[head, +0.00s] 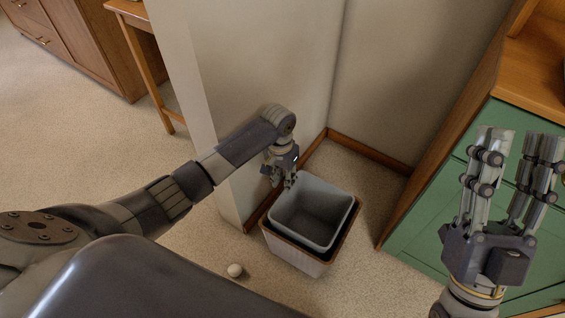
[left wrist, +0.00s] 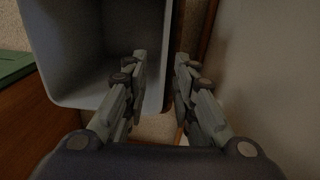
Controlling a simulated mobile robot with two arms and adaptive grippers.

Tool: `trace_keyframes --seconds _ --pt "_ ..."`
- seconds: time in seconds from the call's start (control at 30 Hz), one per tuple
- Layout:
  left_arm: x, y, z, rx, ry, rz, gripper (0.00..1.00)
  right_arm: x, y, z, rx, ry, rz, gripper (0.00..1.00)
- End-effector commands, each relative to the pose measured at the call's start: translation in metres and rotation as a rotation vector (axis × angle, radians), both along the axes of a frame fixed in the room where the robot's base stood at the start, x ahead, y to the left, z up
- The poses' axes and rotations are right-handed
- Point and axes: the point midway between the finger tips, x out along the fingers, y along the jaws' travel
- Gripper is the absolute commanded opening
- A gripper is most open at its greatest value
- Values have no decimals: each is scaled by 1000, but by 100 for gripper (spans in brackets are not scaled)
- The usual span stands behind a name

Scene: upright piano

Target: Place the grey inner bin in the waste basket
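The grey inner bin (head: 330,191) is within the waste basket's opening in the head view, set toward the back left. A dark gap shows between it and the front and right rim. How deep it sits is unclear. The waste basket (head: 300,262) has a brown rim and pale side and stands on the floor in the corner. My left gripper (head: 283,182) is at the bin's left back rim. In the left wrist view, its fingers (left wrist: 160,58) are apart, with the bin's edge (left wrist: 158,104) seen between them. My right gripper (head: 524,138) is open and empty at right.
Walls with a brown baseboard (head: 368,152) close in behind and left of the basket. A green cabinet (head: 428,215) stands to the right. A small white ball-like object (head: 235,270) lies on the carpet left of the basket. A wooden table (head: 150,75) stands at the upper left.

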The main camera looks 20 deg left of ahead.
Motion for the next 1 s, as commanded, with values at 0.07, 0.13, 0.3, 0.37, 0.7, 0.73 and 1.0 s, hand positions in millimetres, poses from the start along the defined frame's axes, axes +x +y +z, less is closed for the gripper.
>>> trace_keyframes --seconds 0.07,0.13,0.3,0.37,0.7,0.73,1.0 --pt "1 1 9 0 -2 0 25 11 2 -6 -21 68 -4 40" --pt "1 1 15 0 -2 0 25 20 3 -14 -39 127 -8 40" --pt "1 2 29 -1 -2 0 25 39 5 -36 -81 273 -15 40" --pt "1 2 34 -1 -2 0 25 45 6 -45 -96 325 -18 40" --pt "1 3 58 -1 0 0 25 65 5 -90 -165 571 -32 40" --pt "1 4 59 -1 0 0 25 66 5 -93 -169 585 -33 40" --pt "1 -11 57 -29 -53 -22 25 69 4 -105 -183 641 -35 40"
